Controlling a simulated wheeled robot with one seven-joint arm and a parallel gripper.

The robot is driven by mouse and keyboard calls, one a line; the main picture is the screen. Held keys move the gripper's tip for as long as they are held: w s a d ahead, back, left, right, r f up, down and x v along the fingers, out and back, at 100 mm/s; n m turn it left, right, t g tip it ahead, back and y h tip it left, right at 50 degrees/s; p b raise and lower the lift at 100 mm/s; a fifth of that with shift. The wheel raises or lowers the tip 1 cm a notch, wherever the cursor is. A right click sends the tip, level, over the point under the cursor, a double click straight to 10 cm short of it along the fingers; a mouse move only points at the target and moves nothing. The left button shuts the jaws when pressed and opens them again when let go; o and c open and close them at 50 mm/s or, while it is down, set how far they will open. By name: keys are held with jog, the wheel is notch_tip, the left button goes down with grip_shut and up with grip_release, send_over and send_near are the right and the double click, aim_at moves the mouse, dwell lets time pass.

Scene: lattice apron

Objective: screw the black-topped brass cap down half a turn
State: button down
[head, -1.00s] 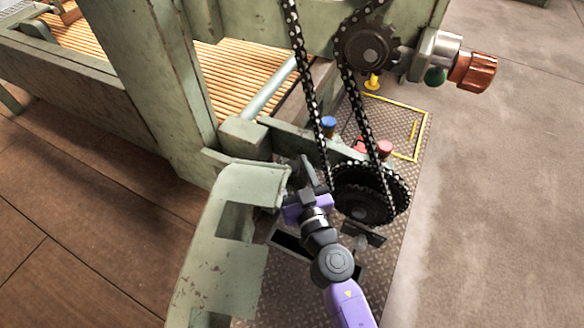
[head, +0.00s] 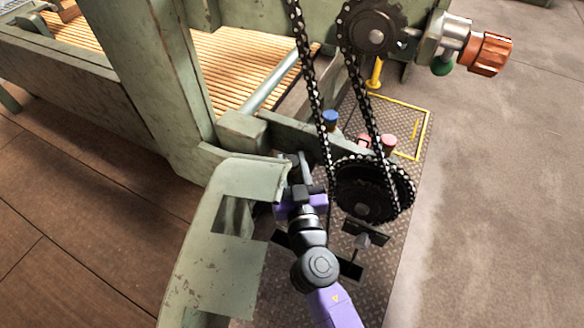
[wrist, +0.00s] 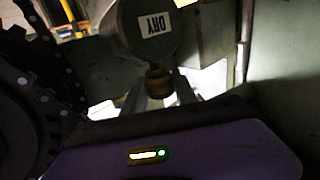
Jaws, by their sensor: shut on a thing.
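In the wrist view a small brass cap (wrist: 158,82) sits between the two grey fingers of my gripper (wrist: 160,95), which is shut on it. The cap's black top cannot be made out in the dim light. Right beyond the brass is a dark round body with a white label reading DRY (wrist: 159,23). In the head view my gripper (head: 301,170) reaches in between the green curved guard and the lower chain wheel; the cap is hidden there.
The large lower chain wheel (head: 372,190) and its chain (head: 312,95) are close on the right of my gripper. The green guard (head: 232,225) is close on the left. Red and blue knobs (head: 330,118) stand behind. Open floor (head: 500,200) lies to the right.

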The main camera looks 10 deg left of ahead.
jog(key=m+h+b, duration=0.1)
jog(key=b, duration=0.1)
jog(key=m+h+b, duration=0.1)
jog(key=h+b, duration=0.2)
jog(key=b, duration=0.1)
jog(key=shift+w+a+f+m+t+b, duration=0.15)
jog(key=shift+f+m+t+b, duration=0.1)
jog(key=shift+m+t+b, duration=0.15)
jog(key=m+h+b, duration=0.2)
jog(key=h+b, duration=0.1)
jog(key=m+h+b, duration=0.1)
jog(key=h+b, duration=0.1)
jog(key=shift+r+g, duration=0.25)
jog(key=shift+g, duration=0.05)
jog(key=shift+r+h+b, duration=0.1)
jog(key=shift+h+b, duration=0.2)
jog(key=shift+b, duration=0.1)
jog(key=c, duration=1)
grip_release()
jog(key=shift+o, duration=0.2)
jog(key=p+v, duration=0.1)
jog(key=v, duration=0.7)
jog(key=shift+m, duration=0.3)
jog(key=shift+c, duration=0.2)
